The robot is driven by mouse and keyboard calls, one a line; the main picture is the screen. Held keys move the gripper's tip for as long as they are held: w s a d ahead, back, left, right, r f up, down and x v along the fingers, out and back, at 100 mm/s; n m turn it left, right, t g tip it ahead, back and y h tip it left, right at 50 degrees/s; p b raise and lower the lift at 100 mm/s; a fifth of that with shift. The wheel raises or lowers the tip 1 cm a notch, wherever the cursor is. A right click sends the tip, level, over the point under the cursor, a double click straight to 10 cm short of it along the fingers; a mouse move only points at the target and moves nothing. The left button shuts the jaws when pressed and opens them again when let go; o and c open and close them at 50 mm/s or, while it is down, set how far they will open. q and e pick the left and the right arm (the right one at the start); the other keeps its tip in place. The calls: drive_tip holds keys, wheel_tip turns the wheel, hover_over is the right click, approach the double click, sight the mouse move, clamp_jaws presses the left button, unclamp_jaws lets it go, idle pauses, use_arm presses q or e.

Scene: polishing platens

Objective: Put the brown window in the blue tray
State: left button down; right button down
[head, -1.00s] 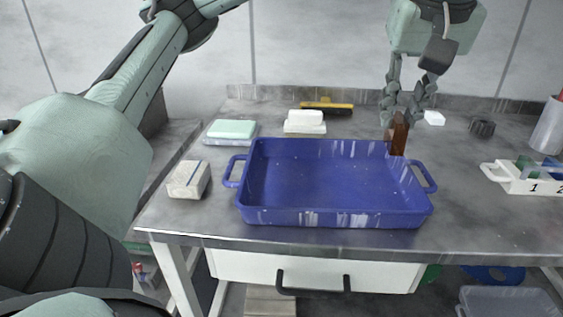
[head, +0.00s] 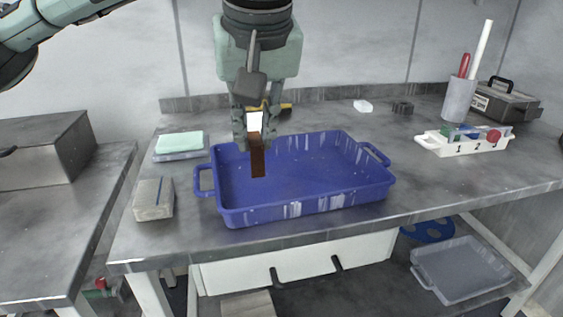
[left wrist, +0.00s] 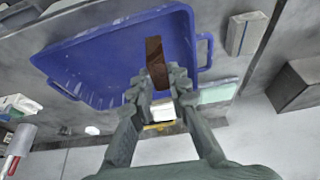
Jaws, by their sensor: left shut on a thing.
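The brown window (head: 258,163) is a narrow, dark brown upright piece held in my left gripper (head: 254,143), which is shut on it. It hangs over the left part of the blue tray (head: 310,208), a wide, shallow tray with a handle at each end. In the left wrist view the brown window (left wrist: 155,56) sticks out past the fingertips (left wrist: 160,84) with the blue tray (left wrist: 95,60) behind it. The window's upper end is hidden between the fingers. I cannot tell its exact height above the tray floor. My right gripper is not in view.
Left of the tray are a grey-beige block (head: 153,199) and a pale green pad (head: 180,142). At the right stand a white numbered rack (head: 462,145), a grey cup (head: 458,100) and a dark case (head: 505,102). The tray looks empty.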

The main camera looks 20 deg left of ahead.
use_arm(q)
drive_tip(key=shift+w+d+f, duration=0.2)
drive_tip(key=shift+w+f, duration=1.15)
drive_tip(key=shift+f, duration=0.15)
drive_tip(key=shift+w+d+f, duration=0.25)
drive_tip(key=shift+w+f, duration=1.1)
drive_tip(key=shift+f, duration=0.1)
drive_tip(key=shift+w+d+f, duration=0.2)
drive_tip(key=shift+w+f, duration=1.15)
drive_tip(key=shift+f, duration=0.15)
drive_tip(key=shift+f, duration=0.15)
drive_tip(key=c, duration=1.5)
unclamp_jaws()
drive_tip(key=shift+o, duration=0.2)
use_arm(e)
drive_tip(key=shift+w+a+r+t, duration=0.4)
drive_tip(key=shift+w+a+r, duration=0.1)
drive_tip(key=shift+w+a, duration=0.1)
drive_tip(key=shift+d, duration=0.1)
